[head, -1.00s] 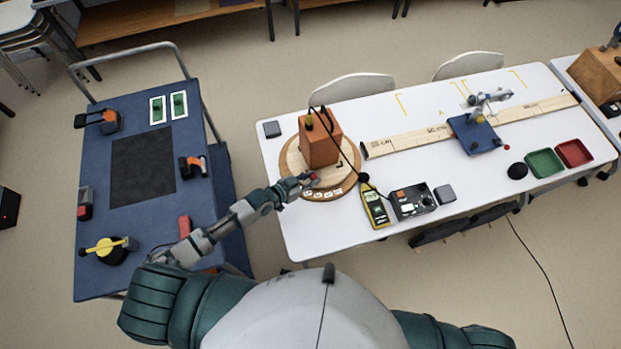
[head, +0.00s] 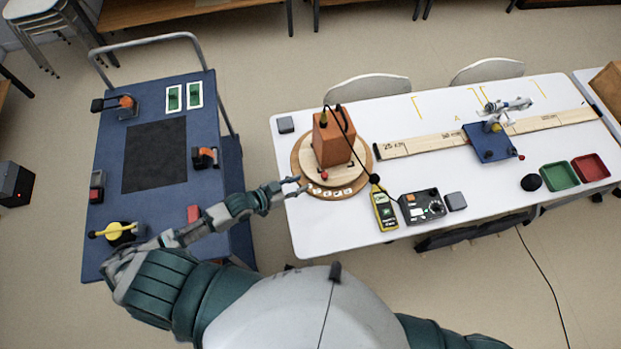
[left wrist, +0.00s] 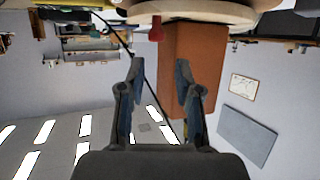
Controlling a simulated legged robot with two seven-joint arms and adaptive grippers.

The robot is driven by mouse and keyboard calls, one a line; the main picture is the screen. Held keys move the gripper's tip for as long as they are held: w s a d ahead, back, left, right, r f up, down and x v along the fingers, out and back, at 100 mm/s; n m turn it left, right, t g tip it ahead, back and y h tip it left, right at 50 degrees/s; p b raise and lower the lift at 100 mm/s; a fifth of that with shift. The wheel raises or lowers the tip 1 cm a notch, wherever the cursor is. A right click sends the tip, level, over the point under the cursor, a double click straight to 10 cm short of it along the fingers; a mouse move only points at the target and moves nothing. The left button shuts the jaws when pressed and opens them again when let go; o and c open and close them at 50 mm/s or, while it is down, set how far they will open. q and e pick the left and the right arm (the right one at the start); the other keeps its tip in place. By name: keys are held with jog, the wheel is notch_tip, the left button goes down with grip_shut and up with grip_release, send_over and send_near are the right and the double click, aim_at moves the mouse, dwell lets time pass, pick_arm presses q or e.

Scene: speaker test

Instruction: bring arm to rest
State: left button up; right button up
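My left gripper (head: 296,187) is at the near-left edge of the white table, just left of the round wooden turntable (head: 303,165). Its fingers are apart with nothing between them, as the left wrist view (left wrist: 158,75) also shows. My left arm reaches in from the lower left, over the blue cart's edge. The orange-brown speaker box (head: 332,142) stands on the turntable; in the left wrist view the box (left wrist: 195,60) appears upside down beyond the fingers. A red knob (head: 324,175) shows at the turntable's near side, apart from the gripper. My right gripper is out of view.
The blue cart (head: 204,115) at left carries clamps and a black mat (head: 155,157). On the white table (head: 290,223) are a yellow meter (head: 385,211), a black control box (head: 422,206), a ruled wooden track (head: 420,142), a green tray (head: 560,176) and a red tray (head: 591,167).

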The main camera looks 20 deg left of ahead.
pick_arm(q)
jog(key=shift+v, duration=1)
jog(key=s+a+f+n+g+y, duration=0.2)
jog(key=s+n+g+y, duration=0.15)
jog(key=s, duration=0.55)
jog(key=s+a+f+n+g+y, duration=0.25)
jog(key=s+g+y, duration=0.2)
jog(key=s, duration=0.35)
notch_tip(320, 180, down, 27)
jog(key=s, duration=0.2)
jog(key=s+a+f+g, duration=0.1)
jog(key=s+a+f, duration=0.1)
jog(key=s+f, duration=1.2)
jog(key=s, duration=0.3)
jog(key=shift+s+a+f+y, duration=0.15)
jog(key=shift+s+f+y, duration=0.1)
jog(key=shift+f+y, duration=0.15)
